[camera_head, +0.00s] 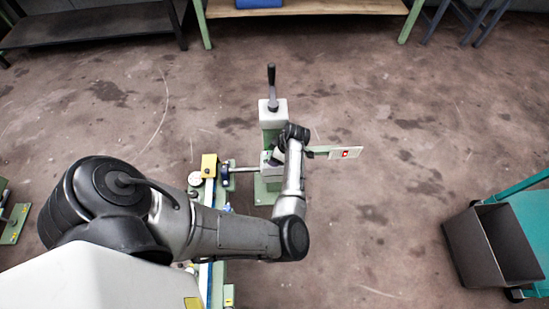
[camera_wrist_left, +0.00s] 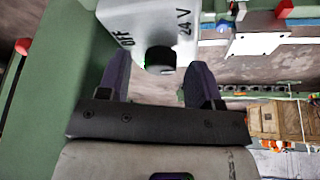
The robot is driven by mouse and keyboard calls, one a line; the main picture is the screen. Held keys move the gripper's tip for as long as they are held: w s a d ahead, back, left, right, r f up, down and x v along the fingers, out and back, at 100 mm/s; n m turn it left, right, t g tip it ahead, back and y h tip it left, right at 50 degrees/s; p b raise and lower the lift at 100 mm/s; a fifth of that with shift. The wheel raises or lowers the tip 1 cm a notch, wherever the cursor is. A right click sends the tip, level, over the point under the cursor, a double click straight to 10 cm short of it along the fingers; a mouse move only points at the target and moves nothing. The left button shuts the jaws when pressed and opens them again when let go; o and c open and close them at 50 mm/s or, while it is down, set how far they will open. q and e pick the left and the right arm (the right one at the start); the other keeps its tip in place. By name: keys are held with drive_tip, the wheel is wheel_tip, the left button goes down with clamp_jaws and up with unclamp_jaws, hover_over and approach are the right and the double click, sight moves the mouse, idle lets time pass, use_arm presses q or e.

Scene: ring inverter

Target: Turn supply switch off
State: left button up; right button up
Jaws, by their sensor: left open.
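The supply switch is a black knob (camera_wrist_left: 160,58) on a light grey box (camera_wrist_left: 150,25) marked "OFF" and "24 V" in the left wrist view. A small green patch shows at the knob's left edge. My left gripper (camera_wrist_left: 160,76) is open, with its two dark fingers on either side of the knob; whether they touch it I cannot tell. In the head view my left arm (camera_head: 235,232) reaches in from the left to a green machine (camera_head: 270,120), and the wrist hides the switch. My right gripper is not in view.
A crank handle (camera_head: 271,85) stands up on the machine. A panel with a red mark (camera_head: 346,153) sticks out to its right. A dark bin (camera_head: 490,245) stands at the right, and benches line the back. Open floor lies between the machine and the bin.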

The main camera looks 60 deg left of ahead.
use_arm(q)
drive_tip(key=shift+a+f, duration=0.1)
drive_tip(key=shift+f, duration=0.1)
drive_tip(key=c, duration=0.9)
drive_tip(key=shift+s+r+m+p, duration=0.1)
drive_tip(key=shift+r+m+p, duration=0.1)
drive_tip(key=shift+m+p, duration=0.4)
drive_tip(key=m+t+p, duration=0.1)
drive_tip(key=m+p, duration=0.3)
drive_tip(key=p, duration=0.1)
drive_tip(key=m+t+p, duration=0.2)
drive_tip(key=m+p, duration=0.1)
drive_tip(key=p, duration=0.2)
drive_tip(key=m+t+y+p, duration=0.1)
drive_tip(key=m+p, duration=0.3)
drive_tip(key=p, duration=0.2)
drive_tip(key=shift+s+m, duration=0.25)
drive_tip(key=shift+m, duration=0.05)
drive_tip(key=m+t+p, duration=0.1)
drive_tip(key=m+p, duration=0.1)
drive_tip(key=m, duration=0.1)
drive_tip(key=shift+t+h, duration=0.3)
drive_tip(key=shift+f+m+t+p, duration=0.15)
drive_tip(key=shift+m+t+p, duration=0.15)
drive_tip(key=shift+m+p, duration=0.75)
